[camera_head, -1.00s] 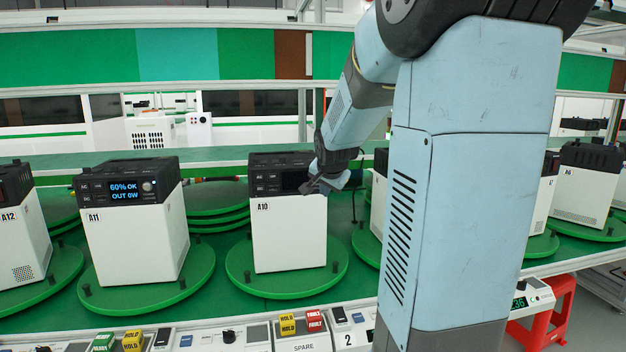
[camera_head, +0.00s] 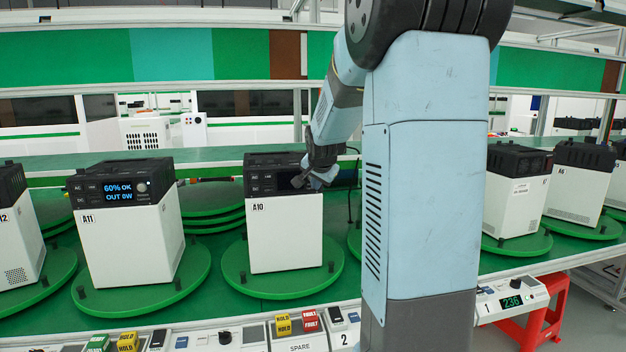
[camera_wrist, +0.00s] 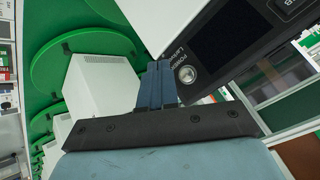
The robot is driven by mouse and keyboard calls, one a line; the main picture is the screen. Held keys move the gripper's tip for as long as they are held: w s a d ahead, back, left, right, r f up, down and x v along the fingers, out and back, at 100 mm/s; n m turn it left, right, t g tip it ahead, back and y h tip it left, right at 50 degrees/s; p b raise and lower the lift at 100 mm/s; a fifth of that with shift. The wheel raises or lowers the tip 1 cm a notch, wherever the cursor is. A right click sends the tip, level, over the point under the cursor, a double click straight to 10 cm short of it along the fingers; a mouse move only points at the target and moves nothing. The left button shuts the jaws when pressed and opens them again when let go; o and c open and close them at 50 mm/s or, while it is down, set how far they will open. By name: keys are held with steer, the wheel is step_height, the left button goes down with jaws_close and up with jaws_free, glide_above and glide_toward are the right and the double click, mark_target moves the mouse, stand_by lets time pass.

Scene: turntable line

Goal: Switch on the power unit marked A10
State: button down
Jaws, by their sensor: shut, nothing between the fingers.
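The power unit marked A10 (camera_head: 286,232) is a white box with a black top panel. It stands on a round green turntable (camera_head: 238,278) in the middle of the head view. Its dark screen (camera_wrist: 222,40) shows no lit text in the wrist view. A round silver power button (camera_wrist: 187,74) sits beside the screen. My gripper (camera_head: 304,181) is in front of the panel's right part; in the wrist view its shut fingers (camera_wrist: 158,68) are close beside the button. I cannot tell whether they touch it. Nothing is between the fingers.
Unit A11 (camera_head: 130,240) stands to the left with a lit screen reading "60% OK, OUT 0W". More white units stand right, such as one (camera_head: 515,205) behind my arm. A control strip with yellow HOLD (camera_head: 283,325) and red FAULT (camera_head: 310,320) blocks runs along the front.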

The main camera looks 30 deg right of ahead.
steer(key=shift+w+d, duration=0.25)
steer(key=shift+w, duration=0.55)
steer(key=shift+w+d, duration=0.2)
steer(key=shift+w, duration=0.55)
steer(key=shift+w, duration=0.15)
stand_by(0.9)
steer(key=shift+w+d, duration=0.1)
steer(key=shift+w, duration=0.15)
steer(key=shift+w+d, duration=0.1)
steer(key=shift+w, duration=0.25)
stand_by(0.7)
steer(key=shift+s, duration=0.1)
steer(key=shift+s+a, duration=0.2)
steer(key=shift+s, duration=0.45)
steer(key=shift+s+a, duration=0.25)
steer(key=shift+s, duration=0.55)
steer(key=shift+s+a, duration=0.2)
steer(key=shift+s, duration=0.6)
steer(key=shift+s+a, duration=0.25)
steer(key=shift+s, duration=0.55)
steer(key=shift+a+r, duration=0.1)
